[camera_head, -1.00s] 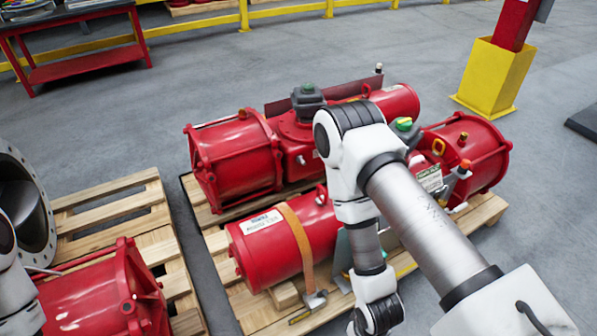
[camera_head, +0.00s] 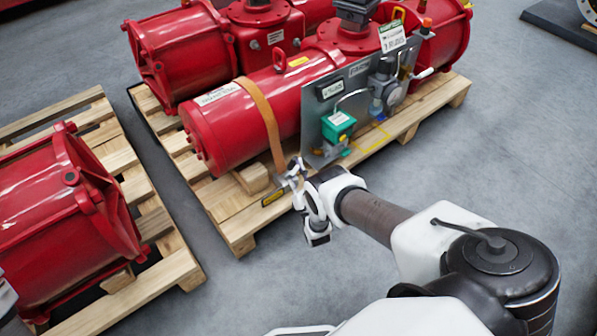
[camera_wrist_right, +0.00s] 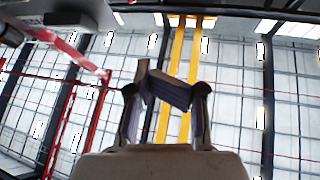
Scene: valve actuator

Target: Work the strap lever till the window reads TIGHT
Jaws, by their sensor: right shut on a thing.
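An orange strap (camera_head: 264,112) runs over the front red cylinder (camera_head: 228,125) and down to the pallet's front edge. A small metal ratchet with its strap lever (camera_head: 283,181) sits at the strap's lower end. My right gripper (camera_head: 298,175) is at this ratchet, partly covering it. In the right wrist view, the two fingers of my right gripper (camera_wrist_right: 166,98) are shut on a dark grey-brown piece, apparently the strap lever (camera_wrist_right: 168,87). A small yellow plate (camera_head: 272,197) shows beside the ratchet; any reading on it is too small to make out.
A panel with a green box (camera_head: 338,126) and a grey regulator (camera_head: 387,92) stands just right of the strap. The wooden pallet (camera_head: 240,228) lies beneath. Another pallet with a red actuator (camera_head: 62,215) is at left.

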